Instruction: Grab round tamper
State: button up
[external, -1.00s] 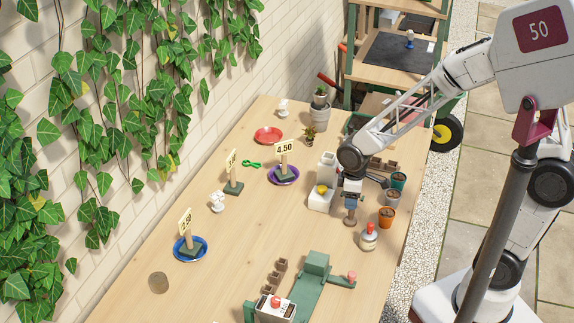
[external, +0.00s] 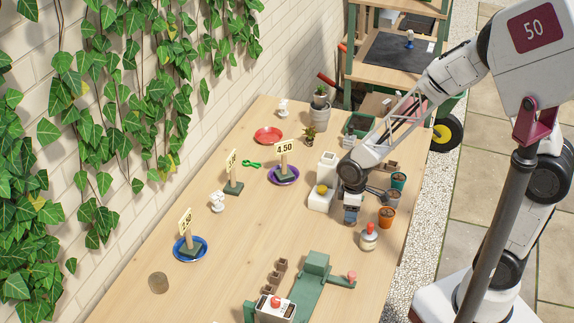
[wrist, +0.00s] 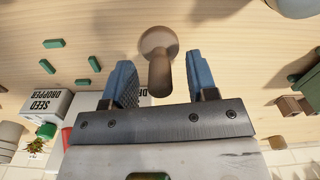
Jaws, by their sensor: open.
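The round tamper (wrist: 160,42) shows in the wrist view as a brown wooden piece with a round base on the table and an upright handle pointing toward the camera. My gripper (wrist: 161,72) is open, with one blue finger on each side of the handle. A gap shows on both sides, wider on the right, so nothing is gripped.
Small pots, including an orange one (external: 386,217), stand right of my gripper. A white bottle with a red top (external: 368,236) is close in front. A green fixture (external: 312,283) stands nearer the camera.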

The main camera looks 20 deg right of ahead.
jog(key=shift+f, duration=0.8)
grip_shut()
jog(key=shift+r, duration=0.15)
jog(key=shift+r, duration=0.75)
notch_tip(320, 180, up, 2)
jog(key=shift+r, duration=0.1)
jog(key=s+d, duration=0.2)
jog(key=s, duration=0.2)
jog(key=s+d, duration=0.3)
jog(key=s, duration=0.2)
jog(key=s+d+r, duration=0.1)
jog(key=s+d, duration=0.2)
jog(key=s, duration=0.1)
jog(key=shift+s+d, duration=0.1)
jog(key=shift+s, duration=0.2)
